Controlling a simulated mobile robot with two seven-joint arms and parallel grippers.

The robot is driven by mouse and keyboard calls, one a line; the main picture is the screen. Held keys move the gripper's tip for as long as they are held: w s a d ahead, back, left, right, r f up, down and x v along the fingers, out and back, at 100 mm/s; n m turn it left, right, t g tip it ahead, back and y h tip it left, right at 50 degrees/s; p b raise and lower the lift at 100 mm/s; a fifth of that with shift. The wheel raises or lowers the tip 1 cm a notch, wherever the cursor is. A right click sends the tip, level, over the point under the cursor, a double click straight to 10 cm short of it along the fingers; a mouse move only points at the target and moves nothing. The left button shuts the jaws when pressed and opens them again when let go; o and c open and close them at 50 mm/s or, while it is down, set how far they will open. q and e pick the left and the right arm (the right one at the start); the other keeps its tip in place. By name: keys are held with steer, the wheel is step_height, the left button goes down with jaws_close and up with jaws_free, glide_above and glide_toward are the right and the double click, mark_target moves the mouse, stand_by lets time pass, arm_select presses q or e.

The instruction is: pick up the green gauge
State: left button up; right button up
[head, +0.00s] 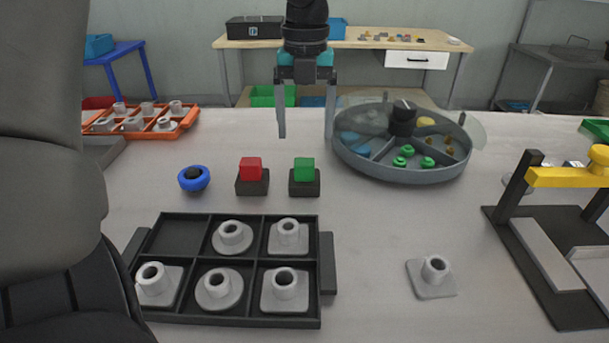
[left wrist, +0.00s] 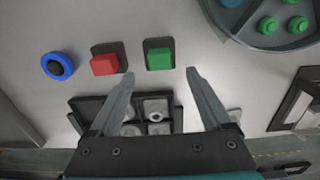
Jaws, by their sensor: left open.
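A green block (head: 304,169) sits on a small dark base on the table and is the likeliest green gauge. In the left wrist view the green block (left wrist: 159,59) lies just past the fingertips, roughly centred between them. My left gripper (head: 306,138) is open and empty, pointing down above and behind the green block, with no contact visible. The gripper also shows in the left wrist view (left wrist: 160,73), its two fingers spread wide. My right gripper is not in view.
A red block (head: 251,169) on a dark base and a blue ring (head: 194,179) stand left. A round divided tray (head: 398,173) with small green parts stands right. A black tray (head: 328,262) of grey fittings is in front. A loose fitting (head: 434,277) lies right.

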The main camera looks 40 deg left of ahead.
mark_target(305, 160)
arm_select(q)
steer(key=shift+f+b, duration=0.3)
steer(key=shift+f, duration=1.35)
step_height(305, 160, down, 4)
steer(key=shift+a+r+b, duration=0.1)
steer(key=shift+b, duration=0.55)
steer(key=shift+f, duration=0.45)
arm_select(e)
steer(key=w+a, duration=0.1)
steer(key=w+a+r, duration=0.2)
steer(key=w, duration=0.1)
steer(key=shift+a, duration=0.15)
arm_select(q)
jaws_close()
